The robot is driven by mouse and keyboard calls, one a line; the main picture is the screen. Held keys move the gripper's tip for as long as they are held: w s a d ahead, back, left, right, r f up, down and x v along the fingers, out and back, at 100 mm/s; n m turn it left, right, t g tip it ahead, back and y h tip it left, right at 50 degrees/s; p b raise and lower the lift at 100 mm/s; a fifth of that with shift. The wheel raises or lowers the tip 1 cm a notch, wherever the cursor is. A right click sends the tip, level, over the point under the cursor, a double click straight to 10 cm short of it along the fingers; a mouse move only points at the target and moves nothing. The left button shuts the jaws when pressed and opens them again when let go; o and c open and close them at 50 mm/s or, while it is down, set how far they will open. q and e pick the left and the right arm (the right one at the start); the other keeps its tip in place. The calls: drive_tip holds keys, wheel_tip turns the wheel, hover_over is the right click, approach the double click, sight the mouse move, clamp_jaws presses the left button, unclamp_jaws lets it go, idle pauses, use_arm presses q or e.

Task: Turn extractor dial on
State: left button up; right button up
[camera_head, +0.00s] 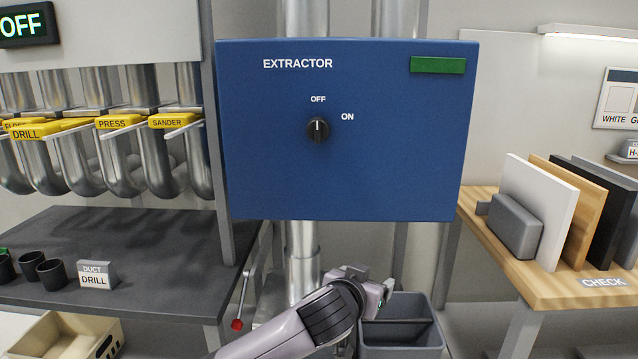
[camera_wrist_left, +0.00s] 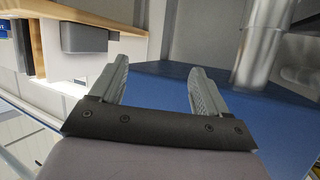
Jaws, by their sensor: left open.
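The black extractor dial (camera_head: 317,129) sits on the blue EXTRACTOR panel (camera_head: 390,175). Its white mark points up at the OFF label, and the ON label is to its upper right. A dark green rectangle (camera_head: 437,65) is at the panel's top right. My left gripper (camera_head: 382,290) is below the panel in the head view, apart from the dial. In the left wrist view its two fingers (camera_wrist_left: 157,88) are spread with nothing between them, and a blue surface lies beyond. The dial is not visible in that view. My right gripper is not in view.
A grey bin (camera_head: 402,345) stands below the panel, behind my left arm. A red-tipped lever (camera_head: 237,324) is to the left. A dark table (camera_head: 150,250) holds black cups, and a wooden bench (camera_head: 560,285) holds upright boards at right. The panel's front is clear.

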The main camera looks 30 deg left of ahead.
use_arm(q)
drive_tip(key=w+a+r+n+t+y, duration=0.15)
drive_tip(key=a+r+n+y, duration=0.35)
drive_tip(key=r, duration=0.9)
drive_tip(key=n+y, duration=0.4)
approach(318, 132)
drive_tip(key=x, duration=0.4)
drive_tip(key=shift+w+a+r+g, duration=0.1)
drive_tip(key=shift+r+g, duration=0.15)
drive_tip(key=shift+r, duration=0.1)
drive_tip(key=shift+p+x, duration=0.8)
drive_tip(key=shift+x, duration=2.15)
drive_tip(key=shift+f, duration=0.15)
drive_tip(key=shift+f, duration=0.1)
drive_tip(key=c, duration=1)
